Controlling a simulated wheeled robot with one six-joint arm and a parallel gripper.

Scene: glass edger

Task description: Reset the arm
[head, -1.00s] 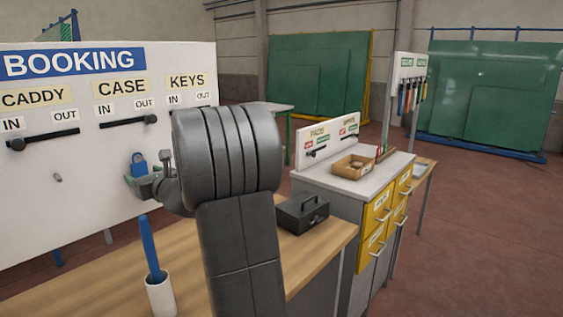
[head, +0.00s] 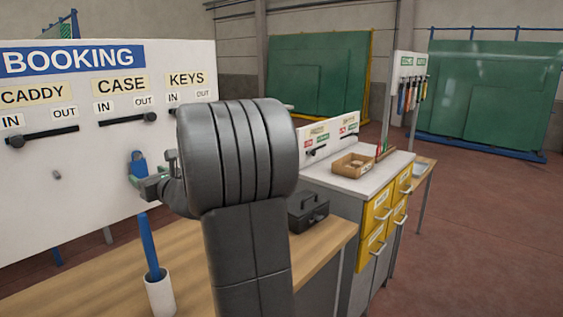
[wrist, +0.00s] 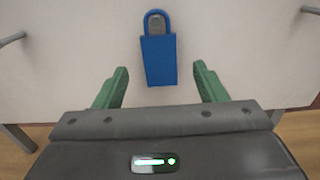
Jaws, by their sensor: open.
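My gripper (wrist: 160,88) is open, its two green fingers spread apart with nothing between the tips in the wrist view. A blue padlock-shaped piece (wrist: 158,60) with a blue shackle is on the white board just beyond the fingertips, centred between them. In the head view the blue piece (head: 138,163) shows partly behind my gripper (head: 140,186), at the board's lower right. My arm covers the board's right edge below the KEYS label.
The white BOOKING board (head: 90,190) carries sliders (head: 45,136) under CADDY and CASE. On the wooden bench (head: 110,290) stand a white cup (head: 160,293) with a blue stick and a black case (head: 308,210).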

